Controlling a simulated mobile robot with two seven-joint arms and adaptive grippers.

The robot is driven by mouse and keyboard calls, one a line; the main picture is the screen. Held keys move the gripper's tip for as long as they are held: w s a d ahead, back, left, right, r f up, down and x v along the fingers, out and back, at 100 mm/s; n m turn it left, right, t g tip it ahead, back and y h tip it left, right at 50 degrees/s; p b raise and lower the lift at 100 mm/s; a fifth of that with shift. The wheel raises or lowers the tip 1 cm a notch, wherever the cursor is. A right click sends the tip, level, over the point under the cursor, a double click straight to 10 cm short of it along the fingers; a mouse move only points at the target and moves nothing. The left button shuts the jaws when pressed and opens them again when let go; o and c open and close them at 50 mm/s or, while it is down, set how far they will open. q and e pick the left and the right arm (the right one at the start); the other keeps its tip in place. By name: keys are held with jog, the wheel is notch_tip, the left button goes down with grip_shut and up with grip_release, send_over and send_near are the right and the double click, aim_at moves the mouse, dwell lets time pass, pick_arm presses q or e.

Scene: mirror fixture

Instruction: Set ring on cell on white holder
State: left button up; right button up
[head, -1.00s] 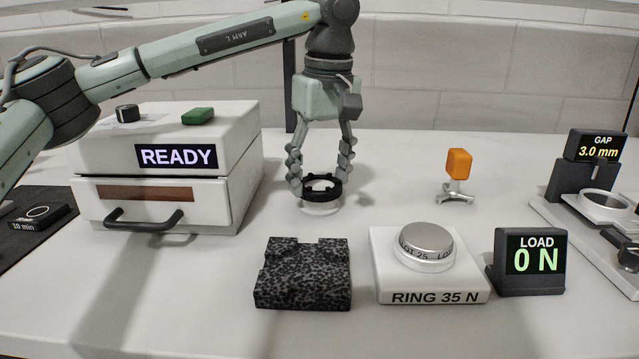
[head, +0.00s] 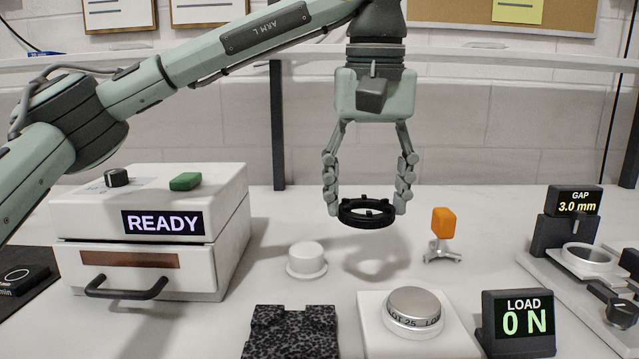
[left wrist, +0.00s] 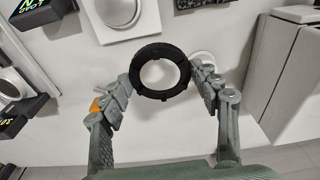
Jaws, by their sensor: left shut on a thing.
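My left gripper (head: 367,205) is shut on a black ring (head: 367,222), with a finger on each side of its rim. The ring is held roughly level in the air. It also shows in the left wrist view (left wrist: 160,97), between the fingertips. The silver-topped cell (head: 415,301), with a dark lettered band, sits on the white holder (head: 377,325) at the front. The ring is above and behind the cell, slightly to its left, and apart from it. The holder's front lies partly outside the head view. My right gripper is not in view.
A white round stand (head: 306,257) is bare on the table. A speckled block (head: 292,333) lies left of the holder, and a LOAD display (head: 518,325) is at its right. An orange piece on a small tripod (head: 443,223) stands behind. A white READY box (head: 150,235) is left.

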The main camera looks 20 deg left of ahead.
aim_at(415, 301)
pick_arm(q)
jog(key=s+d+m, duration=0.3)
jog(key=s+d, duration=0.1)
jog(key=s+d+m, duration=0.2)
jog(key=shift+s+d+f+m+h, duration=0.1)
jog(key=shift+d+f+m+h, duration=0.2)
jog(key=shift+d+f+h, duration=0.1)
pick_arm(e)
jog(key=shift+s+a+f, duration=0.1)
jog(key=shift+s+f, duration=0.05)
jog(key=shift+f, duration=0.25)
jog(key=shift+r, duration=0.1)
pick_arm(q)
jog(key=shift+f, duration=0.25)
notch_tip(415, 301, down, 4)
jog(key=shift+r+b, duration=0.15)
jog(key=shift+b, duration=0.9)
jog(key=shift+f+b, duration=0.35)
jog(key=shift+f, duration=0.25)
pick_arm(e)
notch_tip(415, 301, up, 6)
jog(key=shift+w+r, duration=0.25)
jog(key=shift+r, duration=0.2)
pick_arm(q)
jog(key=shift+f, duration=0.6)
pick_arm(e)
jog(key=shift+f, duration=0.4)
